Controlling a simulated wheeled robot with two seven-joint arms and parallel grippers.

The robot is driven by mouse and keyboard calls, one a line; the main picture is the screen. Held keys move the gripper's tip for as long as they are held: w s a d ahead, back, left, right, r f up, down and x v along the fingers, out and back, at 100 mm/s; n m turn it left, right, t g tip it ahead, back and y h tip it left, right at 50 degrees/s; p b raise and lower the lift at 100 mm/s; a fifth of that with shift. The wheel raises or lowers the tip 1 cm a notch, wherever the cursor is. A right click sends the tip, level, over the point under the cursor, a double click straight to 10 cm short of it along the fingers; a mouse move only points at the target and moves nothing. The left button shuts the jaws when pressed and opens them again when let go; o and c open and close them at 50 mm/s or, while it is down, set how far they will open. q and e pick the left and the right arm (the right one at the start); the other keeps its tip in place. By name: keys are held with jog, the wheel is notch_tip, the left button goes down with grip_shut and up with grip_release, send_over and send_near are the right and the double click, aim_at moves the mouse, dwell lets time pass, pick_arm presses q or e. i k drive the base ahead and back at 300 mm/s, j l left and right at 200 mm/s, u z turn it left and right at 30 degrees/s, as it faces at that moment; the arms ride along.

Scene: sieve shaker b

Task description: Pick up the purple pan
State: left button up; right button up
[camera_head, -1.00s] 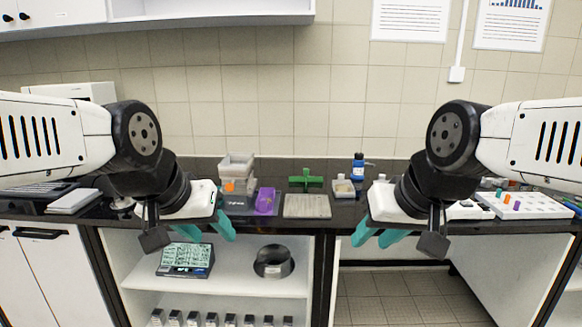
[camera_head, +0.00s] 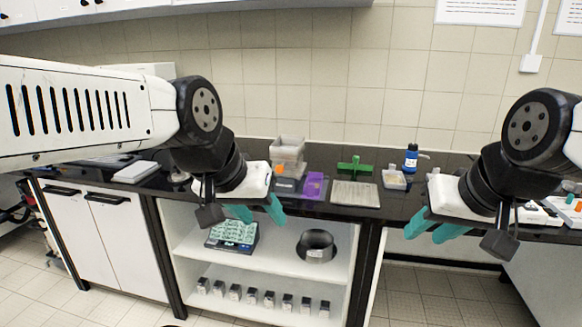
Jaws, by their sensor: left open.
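My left gripper (camera_head: 258,212) is in front of the counter edge, to the left of the pan and nearer to me. Its teal fingers are apart and nothing is between them. My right gripper (camera_head: 434,228) is in front of the counter to the right of the pan. Its teal fingers appear apart with nothing between them. Neither gripper touches the pan.
A grey ribbed plate (camera_head: 356,194) lies right of the pan, with a green cross-shaped piece (camera_head: 354,166) behind it. A blue-capped bottle (camera_head: 411,157) and a small clear box (camera_head: 394,179) stand further right. Shelves below hold a black ring (camera_head: 317,246) and several small jars.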

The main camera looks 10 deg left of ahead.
aim_at(312, 187)
jog(key=u, duration=1.05)
jog(key=z, duration=0.85)
jog(key=i+l+u, duration=0.3)
jog(key=i+u, duration=0.15)
jog(key=i+l+u, duration=0.4)
jog(key=i+l, duration=0.05)
